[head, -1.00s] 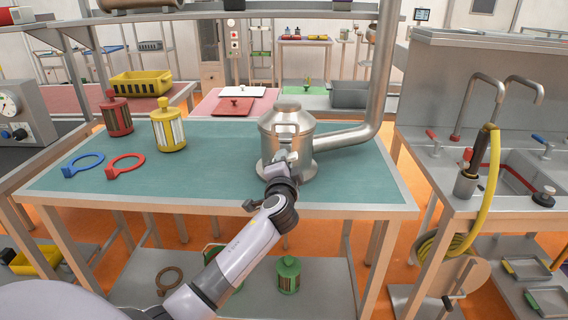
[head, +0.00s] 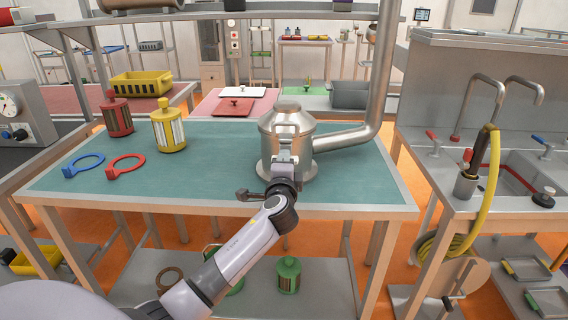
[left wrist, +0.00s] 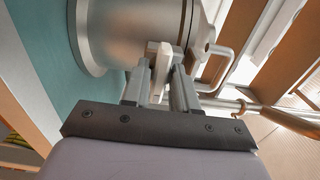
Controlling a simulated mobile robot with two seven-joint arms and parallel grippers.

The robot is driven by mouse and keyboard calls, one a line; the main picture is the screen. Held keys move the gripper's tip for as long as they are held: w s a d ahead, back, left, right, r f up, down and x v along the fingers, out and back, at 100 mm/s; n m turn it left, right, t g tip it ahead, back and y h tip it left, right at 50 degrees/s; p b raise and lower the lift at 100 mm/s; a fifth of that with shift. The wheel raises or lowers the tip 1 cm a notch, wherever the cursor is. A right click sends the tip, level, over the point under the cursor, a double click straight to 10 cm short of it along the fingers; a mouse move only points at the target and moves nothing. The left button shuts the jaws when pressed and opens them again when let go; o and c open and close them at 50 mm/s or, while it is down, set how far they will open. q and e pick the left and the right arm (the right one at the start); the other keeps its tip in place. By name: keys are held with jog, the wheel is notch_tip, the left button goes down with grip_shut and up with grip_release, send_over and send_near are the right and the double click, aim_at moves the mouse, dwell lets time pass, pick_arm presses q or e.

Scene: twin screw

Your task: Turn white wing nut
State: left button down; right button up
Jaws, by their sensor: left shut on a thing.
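The metal housing (head: 286,129) stands upright on the green-topped bench, with a thick pipe leaving it on the right. My left gripper (head: 285,158) is at the front of the housing. In the left wrist view its two fingers (left wrist: 161,75) are closed around the white wing nut (left wrist: 155,58), against the housing's metal side (left wrist: 130,30). The fingers cover part of the nut. In the head view the gripper hides most or all of the nut. My right gripper is not in view.
On the bench, a yellow canister (head: 168,128) and a red canister (head: 117,115) stand to the left, near a blue ring (head: 83,165) and a red ring (head: 126,165). The bench top between them and the housing is clear. A sink (head: 515,175) is at the right.

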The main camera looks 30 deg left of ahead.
pick_arm(q)
jog(key=c, duration=1.1)
grip_release()
jog(key=shift+s, duration=0.1)
jog(key=shift+b+v, duration=0.4)
jog(key=shift+v, duration=3.15)
